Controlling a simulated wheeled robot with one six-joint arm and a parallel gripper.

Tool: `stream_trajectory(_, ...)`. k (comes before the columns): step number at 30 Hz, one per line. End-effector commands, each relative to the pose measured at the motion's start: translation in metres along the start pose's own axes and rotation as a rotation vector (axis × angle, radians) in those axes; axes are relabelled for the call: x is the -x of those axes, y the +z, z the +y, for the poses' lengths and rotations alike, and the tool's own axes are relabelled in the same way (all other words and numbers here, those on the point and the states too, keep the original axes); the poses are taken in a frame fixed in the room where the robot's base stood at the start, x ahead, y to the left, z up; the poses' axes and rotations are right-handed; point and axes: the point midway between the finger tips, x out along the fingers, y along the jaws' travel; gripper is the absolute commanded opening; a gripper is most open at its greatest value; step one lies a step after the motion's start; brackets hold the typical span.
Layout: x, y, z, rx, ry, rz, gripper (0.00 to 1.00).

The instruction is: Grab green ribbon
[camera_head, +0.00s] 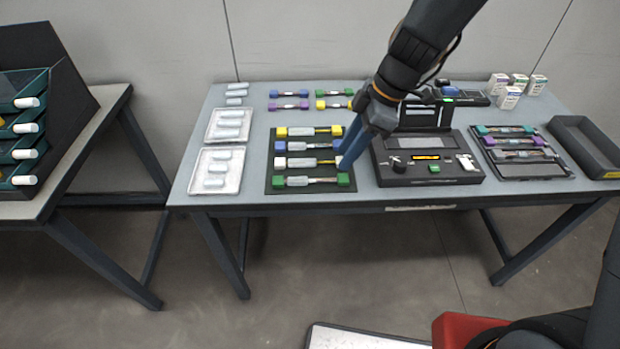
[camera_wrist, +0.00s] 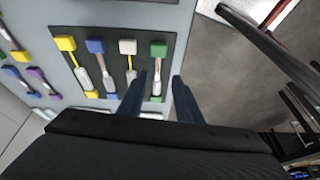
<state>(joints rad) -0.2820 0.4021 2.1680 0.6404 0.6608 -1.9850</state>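The green ribbon, a clear strip with green end blocks (camera_head: 297,181), lies in the front row of a dark mat (camera_head: 268,168) on the table. It also shows in the wrist view (camera_wrist: 158,52), at the end of a row with white, blue and yellow ones. My gripper (camera_head: 343,166) is over the right part of the mat, near the ribbon's right end. In the wrist view my gripper (camera_wrist: 159,78) is open, with one blue finger on each side of the ribbon's line. Nothing is held. The exact height above the ribbon is hard to tell.
White (camera_head: 300,162), blue (camera_head: 300,146) and yellow (camera_head: 300,131) ribbons lie close behind. A dark splicing machine (camera_head: 395,182) stands just right of the mat. White trays (camera_head: 232,154) with pale sleeves lie left. More ribbons lie at the back and on a right-hand tray.

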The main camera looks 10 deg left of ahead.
Motion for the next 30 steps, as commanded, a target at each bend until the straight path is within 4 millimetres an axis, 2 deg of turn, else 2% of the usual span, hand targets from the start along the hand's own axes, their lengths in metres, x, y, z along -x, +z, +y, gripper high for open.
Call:
stream_trajectory(5, -0.009, -0.010, 0.004, 0.079, -0.003, 0.018, 0.31)
stream_trajectory(17, -0.043, -0.011, 0.003, 0.083, -0.005, 0.017, 0.31)
stream_trajectory(24, -0.072, -0.012, 0.003, 0.082, -0.005, 0.017, 0.31)
stream_trajectory(30, -0.083, -0.012, 0.003, 0.083, -0.003, 0.017, 0.31)
